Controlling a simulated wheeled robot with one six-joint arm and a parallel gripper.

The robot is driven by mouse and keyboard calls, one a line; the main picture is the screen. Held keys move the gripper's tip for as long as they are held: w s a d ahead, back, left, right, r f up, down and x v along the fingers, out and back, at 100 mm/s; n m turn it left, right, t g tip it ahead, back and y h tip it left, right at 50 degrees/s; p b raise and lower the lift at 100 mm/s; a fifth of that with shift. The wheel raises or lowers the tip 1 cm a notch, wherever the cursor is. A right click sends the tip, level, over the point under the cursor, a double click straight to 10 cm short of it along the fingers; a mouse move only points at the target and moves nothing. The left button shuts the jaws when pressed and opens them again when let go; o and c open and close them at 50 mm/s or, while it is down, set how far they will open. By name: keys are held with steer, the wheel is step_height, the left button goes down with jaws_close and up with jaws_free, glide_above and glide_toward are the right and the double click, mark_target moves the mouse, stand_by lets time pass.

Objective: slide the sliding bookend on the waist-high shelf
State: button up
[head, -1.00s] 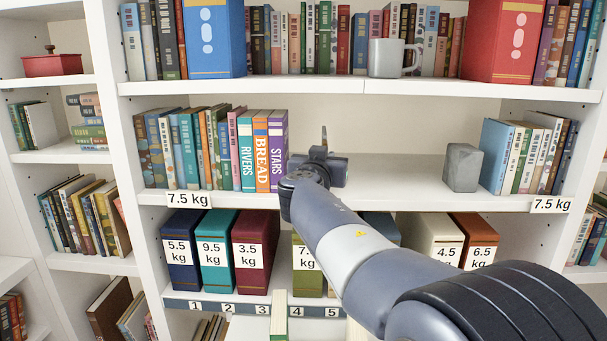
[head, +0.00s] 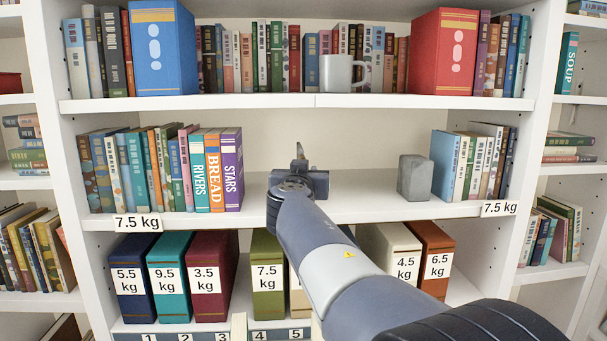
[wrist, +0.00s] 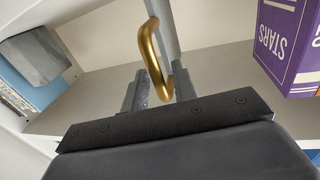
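The sliding bookend shows in the wrist view as a thin grey upright (wrist: 164,22) with a curved brass handle (wrist: 152,62). In the head view only a thin upright sliver of it (head: 300,151) shows above my gripper (head: 299,166); the rest is hidden. My gripper is over the waist-high shelf (head: 350,208), to the right of the purple STARS book (head: 232,168). In the wrist view my gripper (wrist: 157,88) has its two fingers apart, with the handle's lower end between them. I cannot tell whether either finger touches the handle.
A grey stone-like block (head: 414,178) stands to the right, against a light blue book (head: 445,165). Shelf between gripper and block is bare. The upper shelf (head: 250,105) holds books and a mug (head: 341,73). Weight-labelled binders, such as a green one (head: 266,280), stand below.

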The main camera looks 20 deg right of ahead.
steer(key=shift+s+a, duration=0.1)
steer(key=b+v, duration=0.1)
steer(key=v, duration=0.9)
steer(key=shift+s+b, duration=0.3)
steer(key=shift+b, duration=0.05)
steer(key=shift+a, duration=0.1)
steer(key=p+x, duration=0.1)
steer(key=x, duration=0.9)
steer(key=shift+w+p, duration=0.3)
steer(key=shift+p, duration=0.05)
steer(key=shift+w, duration=0.2)
steer(key=shift+a, duration=0.1)
